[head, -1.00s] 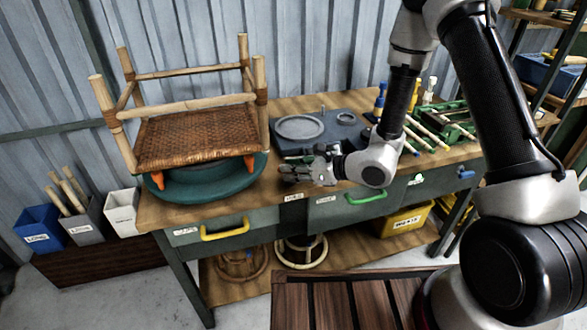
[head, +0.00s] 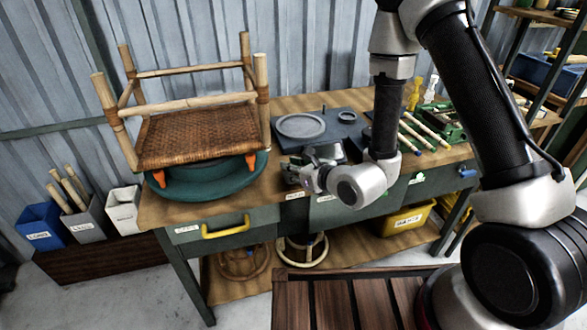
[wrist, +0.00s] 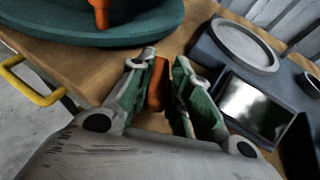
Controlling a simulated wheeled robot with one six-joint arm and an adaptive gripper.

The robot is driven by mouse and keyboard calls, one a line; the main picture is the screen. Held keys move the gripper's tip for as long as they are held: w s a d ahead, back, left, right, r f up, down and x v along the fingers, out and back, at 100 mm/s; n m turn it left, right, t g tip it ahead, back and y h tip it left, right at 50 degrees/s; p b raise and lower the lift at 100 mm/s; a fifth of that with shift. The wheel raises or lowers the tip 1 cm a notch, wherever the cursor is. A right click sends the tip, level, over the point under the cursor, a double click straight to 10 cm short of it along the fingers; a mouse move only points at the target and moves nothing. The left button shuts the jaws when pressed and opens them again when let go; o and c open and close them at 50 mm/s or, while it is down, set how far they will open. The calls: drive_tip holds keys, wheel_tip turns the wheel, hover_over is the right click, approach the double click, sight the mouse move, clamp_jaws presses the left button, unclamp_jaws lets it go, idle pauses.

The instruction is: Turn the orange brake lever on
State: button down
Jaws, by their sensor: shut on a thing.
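My gripper (wrist: 157,90) is shut on an orange lever (wrist: 156,84) in the wrist view, with a green-padded finger on each side of it. In the head view my gripper (head: 297,172) is low over the front of the workbench, just right of the teal round turntable (head: 205,185). The held lever is hidden there behind the fingers, and its base cannot be made out. Two orange clamps, a left one (head: 160,178) and a right one (head: 250,160), stand on the turntable under the woven chair frame (head: 190,137). One orange clamp also shows in the wrist view (wrist: 101,14).
A dark plate with a grey disc (head: 301,126) lies behind my gripper. A dark glossy panel (wrist: 256,106) is close on the right in the wrist view. Rattan poles and a green rack (head: 447,122) are farther right. A yellow drawer handle (head: 225,228) sticks out in front.

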drive_tip(key=c, duration=1.3)
unclamp_jaws()
drive_tip(key=shift+r, duration=0.15)
wheel_tip(320, 180, up, 10)
drive_tip(key=shift+f, duration=0.1)
